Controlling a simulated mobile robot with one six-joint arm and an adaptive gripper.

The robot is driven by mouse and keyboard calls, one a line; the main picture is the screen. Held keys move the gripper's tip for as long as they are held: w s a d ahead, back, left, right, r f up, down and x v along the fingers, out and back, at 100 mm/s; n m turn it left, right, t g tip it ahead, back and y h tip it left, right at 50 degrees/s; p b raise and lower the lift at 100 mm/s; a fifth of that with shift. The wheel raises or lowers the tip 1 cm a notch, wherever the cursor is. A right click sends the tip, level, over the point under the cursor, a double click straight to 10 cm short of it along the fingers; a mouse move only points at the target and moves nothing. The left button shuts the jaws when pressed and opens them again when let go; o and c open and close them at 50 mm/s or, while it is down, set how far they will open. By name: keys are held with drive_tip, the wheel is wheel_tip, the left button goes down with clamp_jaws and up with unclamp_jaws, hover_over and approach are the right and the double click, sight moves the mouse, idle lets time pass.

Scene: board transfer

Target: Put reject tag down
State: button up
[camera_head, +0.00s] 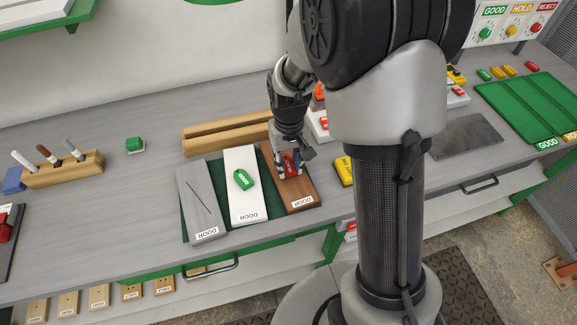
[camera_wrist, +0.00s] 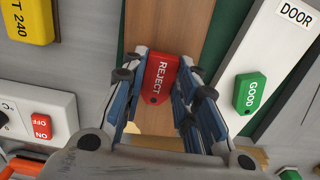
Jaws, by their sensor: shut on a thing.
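The red reject tag (camera_wrist: 160,72) is between the fingers of my gripper (camera_wrist: 165,85) in the wrist view, with its REJECT lettering facing the camera. My gripper (camera_head: 290,168) is shut on the tag, over the brown door board (camera_head: 304,196) in the head view. The tag looks close to the board's surface; I cannot tell whether it touches. A green GOOD tag (camera_head: 243,179) lies on the white door board (camera_head: 241,207) beside it. The grey door board (camera_head: 203,210), with a dark line across it, carries no tag.
The boards lie on a green mat (camera_head: 186,220) near the bench's front edge. A wooden rail (camera_head: 222,136) stands behind them. A yellow block (camera_head: 344,170) is to the right. A green tray (camera_head: 520,98) is at the far right, and a wooden tool holder (camera_head: 64,170) at the left.

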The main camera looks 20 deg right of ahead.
drive_tip(key=shift+f, duration=0.4)
drive_tip(key=shift+f, duration=0.2)
drive_tip(key=o, duration=0.8)
drive_tip(key=shift+o, duration=0.2)
